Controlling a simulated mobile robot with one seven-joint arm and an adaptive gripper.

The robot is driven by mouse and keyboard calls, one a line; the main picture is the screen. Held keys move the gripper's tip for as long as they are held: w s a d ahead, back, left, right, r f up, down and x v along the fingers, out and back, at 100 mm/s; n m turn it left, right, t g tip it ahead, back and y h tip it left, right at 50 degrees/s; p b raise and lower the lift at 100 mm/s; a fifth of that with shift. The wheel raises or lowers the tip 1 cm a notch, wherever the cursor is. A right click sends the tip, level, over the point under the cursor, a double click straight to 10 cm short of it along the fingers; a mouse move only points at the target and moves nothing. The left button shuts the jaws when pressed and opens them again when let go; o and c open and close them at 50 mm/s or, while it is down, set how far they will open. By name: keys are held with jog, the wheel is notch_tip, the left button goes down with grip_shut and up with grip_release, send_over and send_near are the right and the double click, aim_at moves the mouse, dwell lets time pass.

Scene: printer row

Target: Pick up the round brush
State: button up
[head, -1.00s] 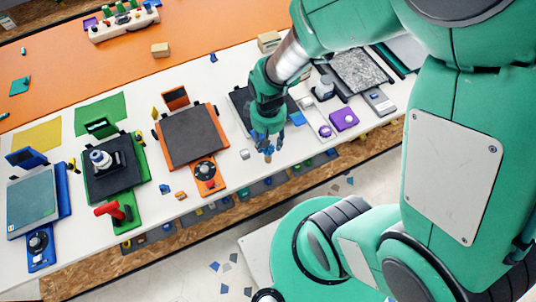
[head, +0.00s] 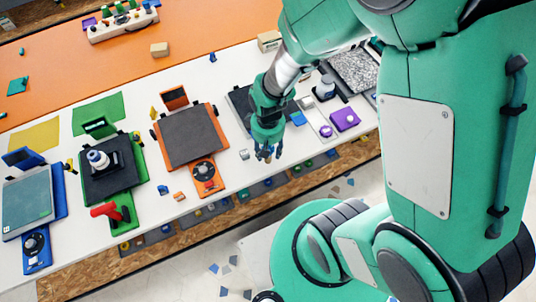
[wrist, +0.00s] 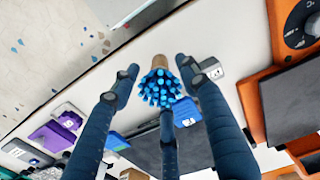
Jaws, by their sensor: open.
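The round brush (wrist: 158,88) shows in the wrist view, with a bunch of blue bristles facing the camera and a tan handle end behind them. My gripper (wrist: 160,92) has its three dark blue fingers spread apart around the brush, with gaps at the sides. In the head view my gripper (head: 268,153) hangs at the front edge of the white table (head: 232,176), and the brush is mostly hidden by the fingers. I cannot tell if any finger touches it.
An orange printer (head: 190,138) stands left of my gripper, and a dark printer bed (head: 240,105) lies behind it. A small grey block (head: 244,154) sits close by on the left.

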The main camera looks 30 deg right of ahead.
jog(key=shift+f+b, duration=0.6)
jog(key=shift+f, duration=1.35)
jog(key=c, duration=1.1)
